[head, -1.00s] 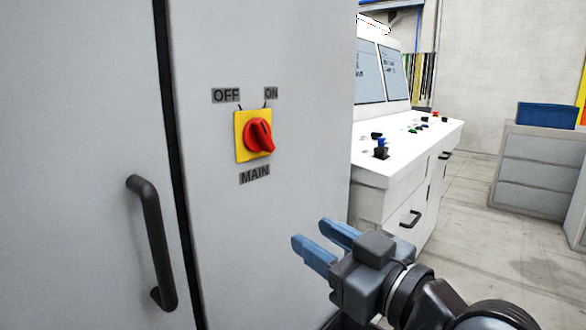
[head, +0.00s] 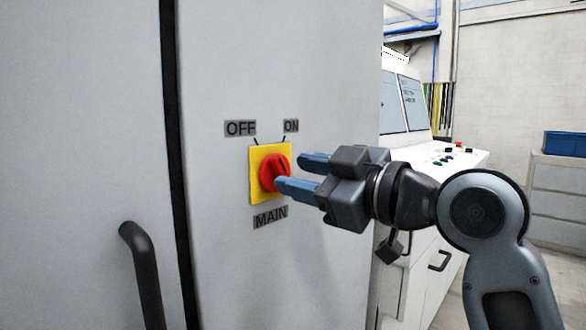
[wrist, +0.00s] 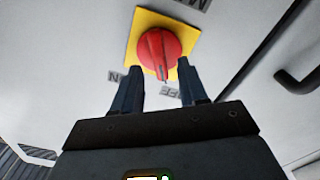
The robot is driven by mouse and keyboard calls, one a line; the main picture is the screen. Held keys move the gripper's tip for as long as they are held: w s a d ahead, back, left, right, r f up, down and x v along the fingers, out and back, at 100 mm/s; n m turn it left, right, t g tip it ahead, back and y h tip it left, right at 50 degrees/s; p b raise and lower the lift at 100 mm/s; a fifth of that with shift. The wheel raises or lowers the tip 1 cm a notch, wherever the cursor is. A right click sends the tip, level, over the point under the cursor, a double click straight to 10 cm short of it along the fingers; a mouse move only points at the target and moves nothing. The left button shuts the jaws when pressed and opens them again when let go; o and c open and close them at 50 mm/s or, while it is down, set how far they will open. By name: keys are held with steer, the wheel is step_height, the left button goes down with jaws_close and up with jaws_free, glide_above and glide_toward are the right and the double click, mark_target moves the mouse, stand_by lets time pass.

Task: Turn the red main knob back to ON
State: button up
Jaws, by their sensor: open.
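The red main knob (head: 270,170) sits on a yellow square plate (head: 256,194) on the grey cabinet front, with OFF at upper left, ON at upper right and MAIN below. In the wrist view the knob (wrist: 158,50) appears upside down, and its raised grip points down toward the label side; which label it lines up with is hard to tell. My gripper (head: 291,173) is open and faces the knob from the right. Its blue lower finger overlaps the knob's lower right edge in the head view. In the wrist view the fingertips (wrist: 160,72) flank the grip; contact cannot be told.
A black door handle (head: 143,275) is on the cabinet at lower left, beside a dark vertical gap. A white control console (head: 455,160) with screens and buttons stands behind my arm at right. A blue bin (head: 566,144) sits on grey drawers further back.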

mark_target(274, 165)
steer(key=shift+x, duration=1.2)
jaws_close()
